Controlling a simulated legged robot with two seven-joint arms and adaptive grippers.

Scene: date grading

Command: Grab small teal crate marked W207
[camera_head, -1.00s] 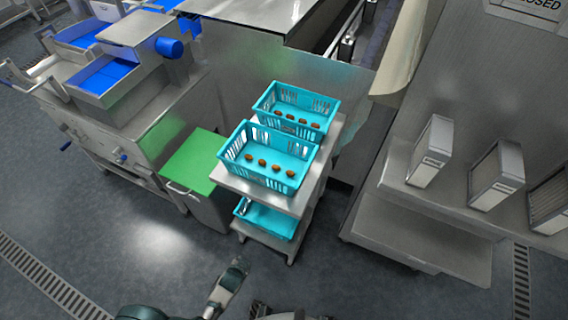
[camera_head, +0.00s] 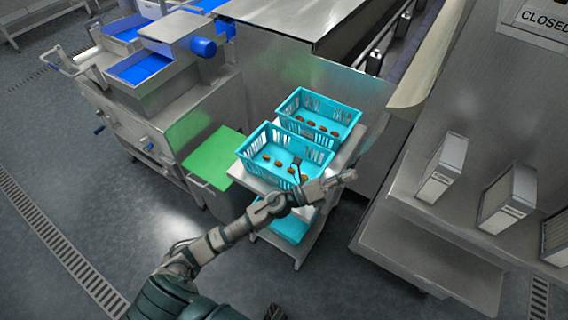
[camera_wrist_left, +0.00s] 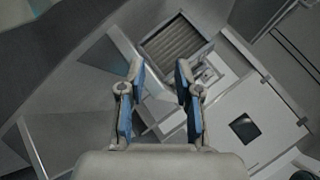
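Teal crates stand on a steel cart. A rear crate (camera_head: 325,106) and a front crate (camera_head: 257,168) sit on the top shelf, each holding several brown dates. Another teal crate (camera_head: 290,231) sits on the lower shelf, partly hidden by my arm. No W207 marking is readable on any of them. My left gripper (camera_head: 325,168) is in front of the front crate's right end in the head view, apparently above it and holding nothing. The left wrist view shows its blue-padded fingers (camera_wrist_left: 158,100) apart and empty. My right gripper cannot be made out.
A green-topped bin (camera_head: 214,158) stands left of the cart, beside a steel machine with blue trays (camera_head: 143,68). A steel bench (camera_head: 425,230) with several grey boxes (camera_head: 443,168) is on the right. The floor at left is clear.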

